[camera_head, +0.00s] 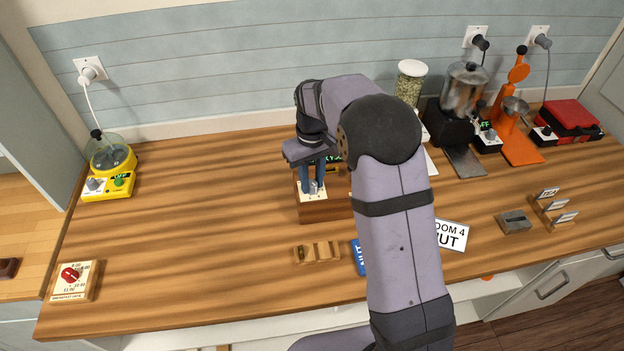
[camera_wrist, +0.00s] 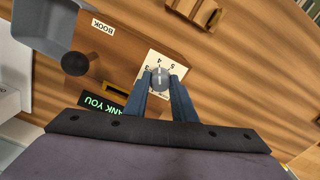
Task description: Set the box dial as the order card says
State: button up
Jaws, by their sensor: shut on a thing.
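The wooden box (camera_head: 325,213) stands mid-counter, partly hidden by my arm. Its grey dial (camera_wrist: 160,77) sits on a white numbered plate (camera_head: 304,196). My gripper (camera_head: 313,185) points down and is shut on the dial, one blue finger on each side. In the wrist view the dial's white mark lies toward the plate's upper edge, near what looks like the 4. The box's green display (camera_wrist: 100,104) is partly covered; "ANK YOU" is readable. The white order card (camera_head: 453,236) shows "OOM 4" and "UT"; my arm hides its left part.
A BOOK label (camera_wrist: 103,27) and a black knob (camera_wrist: 75,63) are beside the dial. A small wooden rack (camera_head: 317,253) and a blue card (camera_head: 359,258) lie in front. A breakfast-time dial (camera_head: 73,278) is far left. Appliances line the back right. The left counter is mostly clear.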

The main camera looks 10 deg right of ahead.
aim_at(312, 183)
jog(key=shift+r, duration=0.1)
dwell(0.3)
jog(key=o, duration=1.1)
jog(key=shift+c, duration=0.2)
jog(key=shift+r+b, duration=1.3)
jog(key=shift+r, duration=2.35)
jog(key=s+d+f+m, duration=0.2)
jog(key=s+f, duration=0.2)
jog(key=s, duration=0.8)
jog(key=s+d+f+m, duration=0.1)
jog(key=s+d+f, duration=0.2)
jog(key=s, duration=1)
notch_tip(312, 183, down, 2)
jog(key=shift+s+f+m, duration=0.1)
jog(key=shift+s+m, duration=0.15)
jog(key=shift+m, duration=0.15)
